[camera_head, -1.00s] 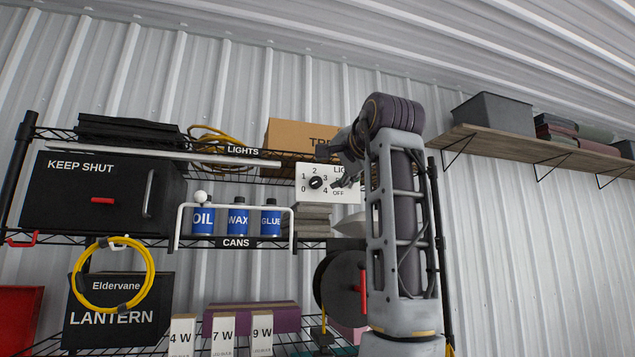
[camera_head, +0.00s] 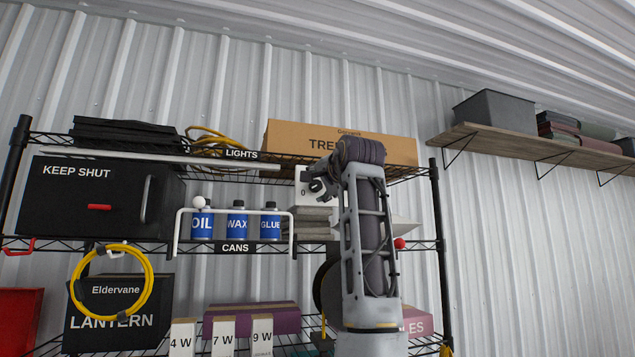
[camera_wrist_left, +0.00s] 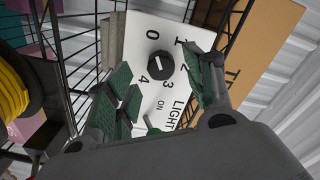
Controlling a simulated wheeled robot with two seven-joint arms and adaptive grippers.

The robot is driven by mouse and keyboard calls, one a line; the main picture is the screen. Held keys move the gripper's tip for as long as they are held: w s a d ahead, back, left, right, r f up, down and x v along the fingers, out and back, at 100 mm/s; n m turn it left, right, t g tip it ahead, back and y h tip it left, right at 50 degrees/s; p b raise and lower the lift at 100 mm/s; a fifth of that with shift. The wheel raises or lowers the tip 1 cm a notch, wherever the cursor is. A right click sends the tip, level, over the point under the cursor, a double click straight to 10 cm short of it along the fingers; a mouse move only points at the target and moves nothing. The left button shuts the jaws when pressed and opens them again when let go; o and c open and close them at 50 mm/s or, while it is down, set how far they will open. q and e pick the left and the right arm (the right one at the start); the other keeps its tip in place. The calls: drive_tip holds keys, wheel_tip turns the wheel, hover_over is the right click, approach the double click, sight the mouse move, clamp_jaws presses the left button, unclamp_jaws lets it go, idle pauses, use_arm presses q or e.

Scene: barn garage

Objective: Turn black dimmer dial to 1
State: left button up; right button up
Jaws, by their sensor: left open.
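The black dimmer dial (camera_wrist_left: 160,66) sits on a white light panel (camera_wrist_left: 146,22) marked 0 to 4 in the left wrist view. A pale mark shows on the dial's face; I cannot tell surely which number it points at. My left gripper (camera_wrist_left: 163,88) is open, its green-padded fingers on either side of the dial and nearer the camera. I cannot tell whether they touch it. My right gripper is in neither view.
The panel hangs on a wire shelf rack below a cardboard box (camera_head: 285,135). Blue cans (camera_head: 238,226) behind a white rail (camera_head: 179,228) and a grey stack (camera_head: 313,222) stand close by. A black box (camera_head: 75,205) is at left.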

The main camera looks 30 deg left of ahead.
sight(317, 186)
use_arm(q)
drive_tip(key=shift+p+x, duration=0.4)
drive_tip(key=shift+x, duration=1.1)
drive_tip(key=c, duration=1)
drive_tip(key=shift+m, duration=0.4)
drive_tip(key=m, duration=0.5)
drive_tip(key=m+b, duration=0.1)
drive_tip(key=m, duration=0.5)
